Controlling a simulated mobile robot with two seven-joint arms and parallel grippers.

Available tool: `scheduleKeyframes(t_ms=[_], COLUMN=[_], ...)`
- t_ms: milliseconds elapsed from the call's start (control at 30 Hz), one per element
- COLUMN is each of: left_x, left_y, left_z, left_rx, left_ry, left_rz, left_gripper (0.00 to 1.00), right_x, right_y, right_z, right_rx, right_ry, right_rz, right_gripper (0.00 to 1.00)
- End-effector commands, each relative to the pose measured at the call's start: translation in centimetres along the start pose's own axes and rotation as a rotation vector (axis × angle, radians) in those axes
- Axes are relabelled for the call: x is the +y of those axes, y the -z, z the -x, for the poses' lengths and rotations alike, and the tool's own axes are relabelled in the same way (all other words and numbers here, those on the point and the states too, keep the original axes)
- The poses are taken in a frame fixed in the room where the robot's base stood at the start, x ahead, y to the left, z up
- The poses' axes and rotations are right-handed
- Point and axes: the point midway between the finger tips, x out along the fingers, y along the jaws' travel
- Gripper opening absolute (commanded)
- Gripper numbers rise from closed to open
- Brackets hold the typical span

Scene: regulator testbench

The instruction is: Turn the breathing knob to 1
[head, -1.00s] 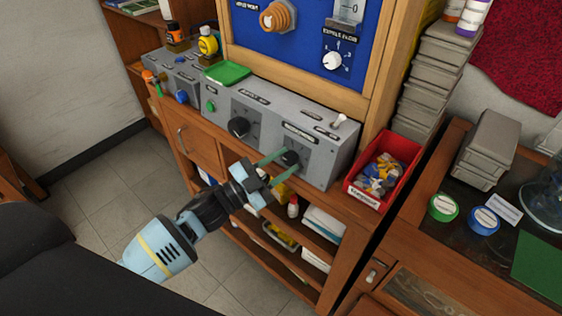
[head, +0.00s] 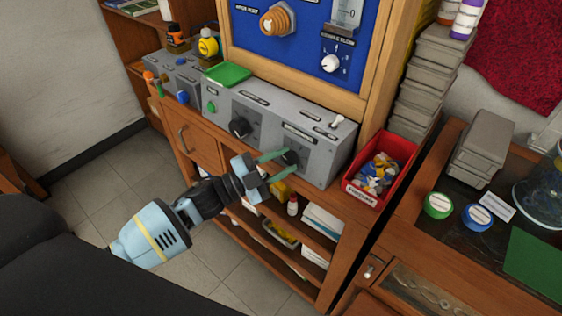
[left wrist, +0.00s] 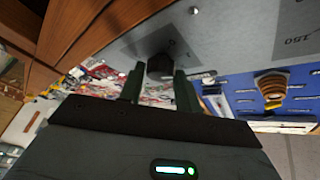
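A black knob (head: 290,157) sits at the right end of the grey control box (head: 327,170). A second black knob (head: 239,127) is to its left on the same front. The labels are too small to read, so I cannot tell by text which is the breathing knob. My left gripper (head: 287,161) has its two green fingers on either side of the right knob. In the left wrist view the knob (left wrist: 160,67) shows between the fingertips, with a small gap at each side, so the gripper looks open. The knob's pointer setting cannot be made out. My right gripper is out of view.
A red bin (head: 376,172) of small parts stands right of the box. A green tray (head: 228,73) lies on top of it, and a toggle switch (head: 338,121) is at its upper right. A blue panel (head: 300,40) rises behind. Open shelves (head: 285,245) are below.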

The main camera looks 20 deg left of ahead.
Motion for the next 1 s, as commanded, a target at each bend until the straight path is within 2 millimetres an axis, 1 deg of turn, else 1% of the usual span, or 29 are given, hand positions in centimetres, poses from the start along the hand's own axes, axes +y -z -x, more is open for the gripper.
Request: scheduleKeyframes(t_ms=[33,133,167,467,567,800,900,1000], left_x=[0.0,0.0,0.0,0.1,0.2,0.3,0.3,0.2], left_y=[-0.1,0.0,0.0,0.0,-0.1,-0.2,-0.2,-0.1], left_z=[0.0,0.0,0.0,0.3,1.2,5.0,6.4,7.3], left_rx=[-0.001,-0.001,-0.001,0.0,-0.002,-0.004,-0.004,-0.002], left_ry=[0.0,0.0,0.0,0.0,-0.001,-0.003,-0.002,-0.002], left_rz=[0.0,0.0,0.001,0.002,0.003,0.004,0.004,0.002], left_gripper=[0.4,0.53,0.54,0.54,0.54,0.54,0.54,0.54], right_x=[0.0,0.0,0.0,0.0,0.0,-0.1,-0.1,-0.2], right_y=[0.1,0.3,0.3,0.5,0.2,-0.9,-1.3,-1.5], right_z=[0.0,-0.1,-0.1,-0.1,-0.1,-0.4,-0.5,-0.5], right_rx=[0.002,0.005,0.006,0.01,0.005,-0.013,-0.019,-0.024], right_ry=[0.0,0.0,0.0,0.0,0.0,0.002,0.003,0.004], right_rz=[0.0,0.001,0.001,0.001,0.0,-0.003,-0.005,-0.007], right_gripper=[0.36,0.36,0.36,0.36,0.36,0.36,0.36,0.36])
